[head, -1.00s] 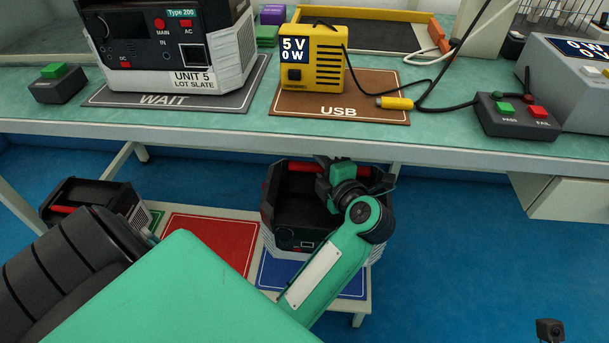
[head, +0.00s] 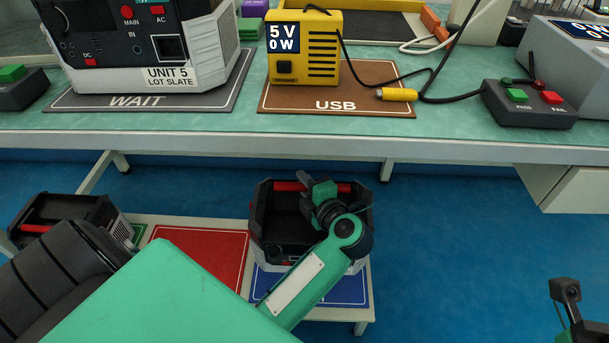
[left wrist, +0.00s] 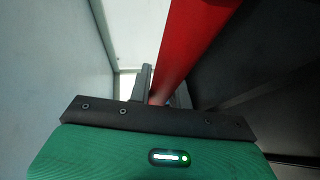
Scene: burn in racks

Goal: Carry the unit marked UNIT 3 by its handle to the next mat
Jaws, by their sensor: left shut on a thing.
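A dark open-topped unit (head: 262,222) with a pale lower edge and a red handle (head: 290,186) is over the rear part of the blue mat (head: 345,290) on the low bench. I cannot read its marking, and cannot tell whether its base touches the mat. My left gripper (head: 318,188) is shut on the handle. In the left wrist view the handle (left wrist: 190,50) runs between the fingers. My arm hides part of the unit and mat. A dark part of what seems my right gripper (head: 566,291) shows at the lower right, its jaws unclear.
A bare red mat (head: 205,255) lies left of the blue one. Another dark unit (head: 75,212) stands further left by a green mat (head: 138,233). Above, the workbench edge (head: 430,152) overhangs behind. It carries UNIT 5 (head: 150,45) on the WAIT mat and a yellow supply (head: 322,45).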

